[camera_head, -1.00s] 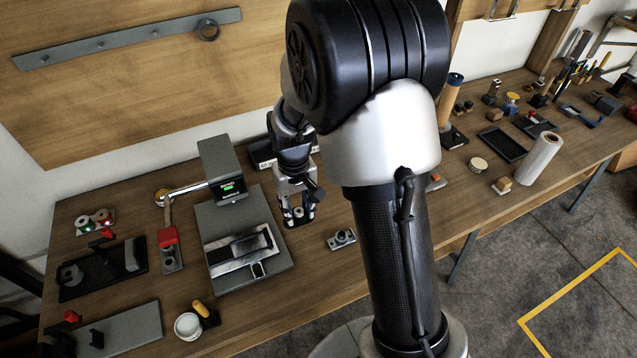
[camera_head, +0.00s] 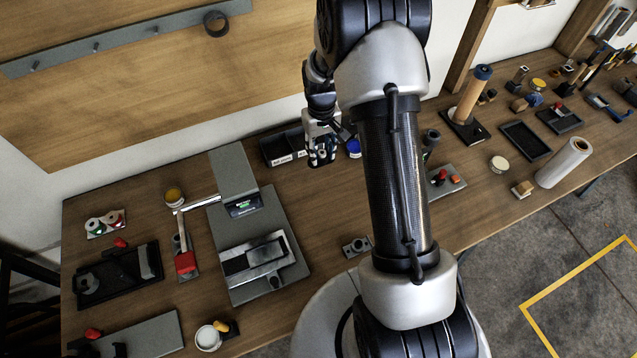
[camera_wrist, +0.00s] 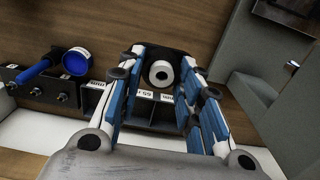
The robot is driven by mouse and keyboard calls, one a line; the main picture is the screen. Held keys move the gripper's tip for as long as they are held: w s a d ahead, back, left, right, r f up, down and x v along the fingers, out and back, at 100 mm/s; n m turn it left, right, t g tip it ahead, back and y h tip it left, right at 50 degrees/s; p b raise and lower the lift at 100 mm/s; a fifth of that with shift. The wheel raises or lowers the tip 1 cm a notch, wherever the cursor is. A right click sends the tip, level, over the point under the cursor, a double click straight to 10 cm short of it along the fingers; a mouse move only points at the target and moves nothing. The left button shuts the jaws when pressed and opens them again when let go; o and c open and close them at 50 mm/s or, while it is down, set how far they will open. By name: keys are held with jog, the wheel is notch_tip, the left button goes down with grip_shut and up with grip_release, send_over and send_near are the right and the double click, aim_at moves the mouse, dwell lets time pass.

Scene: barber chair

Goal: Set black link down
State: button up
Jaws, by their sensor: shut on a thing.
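My gripper (camera_head: 322,150) is shut on the black link, out over the back of the bench. In the wrist view, the black link (camera_wrist: 164,52) sits between the blue-padded fingertips of my gripper (camera_wrist: 163,75), with a pale round ring on its face. In the head view the link is small and largely hidden by the fingers. It appears to be held above the bench; the exact gap below it cannot be told.
A black labelled bin (camera_head: 280,150) stands just left of my gripper, against the wall. A blue-topped round item (camera_head: 354,148) is close on the right. A grey machine (camera_head: 238,180) stands to the left. Bare bench lies in front of the bin.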

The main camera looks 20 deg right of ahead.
notch_tip(320, 180, down, 17)
jog(key=shift+s+f+b, duration=0.1)
jog(key=shift+f+b, duration=0.1)
jog(key=shift+b, duration=0.9)
jog(key=shift+f, duration=0.2)
jog(key=o, duration=1.2)
jog(key=shift+c, duration=0.2)
jog(key=shift+r, duration=0.1)
